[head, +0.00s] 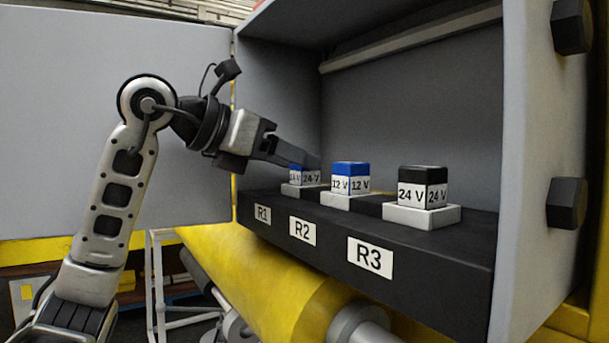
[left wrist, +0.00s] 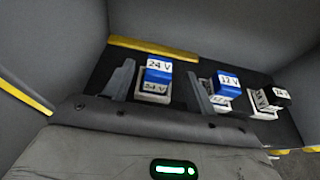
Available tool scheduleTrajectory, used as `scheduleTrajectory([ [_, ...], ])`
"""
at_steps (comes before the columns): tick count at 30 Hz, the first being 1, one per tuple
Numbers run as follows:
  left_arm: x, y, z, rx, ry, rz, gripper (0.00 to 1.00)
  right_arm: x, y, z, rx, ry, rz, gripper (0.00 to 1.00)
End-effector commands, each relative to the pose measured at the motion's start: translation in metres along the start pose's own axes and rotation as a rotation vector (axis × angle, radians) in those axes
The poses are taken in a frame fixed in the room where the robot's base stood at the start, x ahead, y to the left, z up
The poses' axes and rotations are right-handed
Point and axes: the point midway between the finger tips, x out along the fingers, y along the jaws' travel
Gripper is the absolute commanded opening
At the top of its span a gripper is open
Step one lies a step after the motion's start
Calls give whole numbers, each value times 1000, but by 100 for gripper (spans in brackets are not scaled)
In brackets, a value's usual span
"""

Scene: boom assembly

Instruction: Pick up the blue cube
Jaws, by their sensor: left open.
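A blue cube with 24 V labels (head: 311,177) sits on the light base at R1; it also shows in the left wrist view (left wrist: 158,76). A second blue cube, labelled 12 V (head: 351,169), sits on the white base at R2 and shows in the left wrist view (left wrist: 227,82). My left gripper (head: 305,160) is open at the R1 cube, its finger covering part of the cube's top in the head view. In the left wrist view its fingers (left wrist: 160,76) stand either side of that cube. Contact cannot be told. My right gripper is out of view.
A black cube with 24 V labels (head: 423,178) sits on a white base at R3. The bases stand on a black shelf (head: 440,262) inside a grey cabinet. The cabinet's right wall (head: 545,130) and open door (head: 70,120) bound the space. Free room lies above the cubes.

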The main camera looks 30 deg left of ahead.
Motion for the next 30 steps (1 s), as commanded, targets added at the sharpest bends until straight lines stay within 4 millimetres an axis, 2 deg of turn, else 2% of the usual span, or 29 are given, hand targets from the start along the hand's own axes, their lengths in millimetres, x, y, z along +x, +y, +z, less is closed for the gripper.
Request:
scheduleTrajectory([
  [3, 20, 1, 1, -1, 4, -4, 56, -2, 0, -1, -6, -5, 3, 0],
  [6, 29, 1, 1, 0, 2, -2, 56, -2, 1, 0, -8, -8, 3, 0],
  [14, 32, 1, 1, 0, 1, -1, 56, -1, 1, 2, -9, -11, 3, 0],
  [15, 32, 1, 1, 0, 1, 0, 51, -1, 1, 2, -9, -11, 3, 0],
  [20, 32, 1, 1, 0, 1, 0, 8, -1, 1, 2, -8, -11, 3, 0],
  [30, 31, 1, 2, 1, 0, 0, 8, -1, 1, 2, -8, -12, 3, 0],
])
